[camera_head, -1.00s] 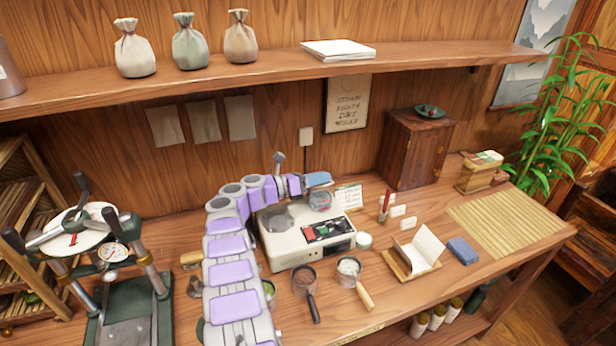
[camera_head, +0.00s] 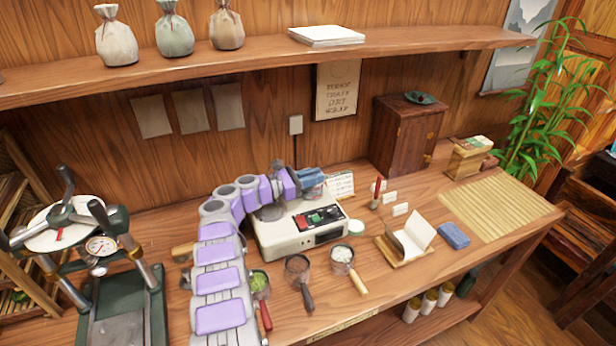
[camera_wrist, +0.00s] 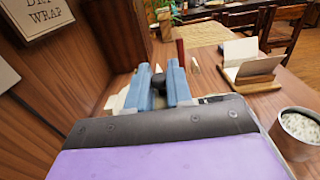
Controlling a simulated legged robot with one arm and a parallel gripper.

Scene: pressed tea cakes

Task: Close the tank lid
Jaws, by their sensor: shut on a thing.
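The white machine (camera_head: 290,240) with the tank stands on the bench, its red and green buttons facing front. My gripper (camera_head: 311,178) is at the back right of its top, and my arm hides the tank opening and most of the lid. In the wrist view my blue fingers (camera_wrist: 161,88) are shut on a small black knob (camera_wrist: 158,81), which looks like the lid's knob. The lid's plate is hidden below my gripper, so I cannot tell whether it is raised or down.
Three handled cups, one with white contents (camera_head: 342,256), stand in front of the machine. A written card (camera_head: 340,185) is close right of my gripper. A wooden cabinet (camera_head: 405,135) stands behind right. The shelf (camera_head: 250,62) overhangs the back. A press (camera_head: 110,260) is at left.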

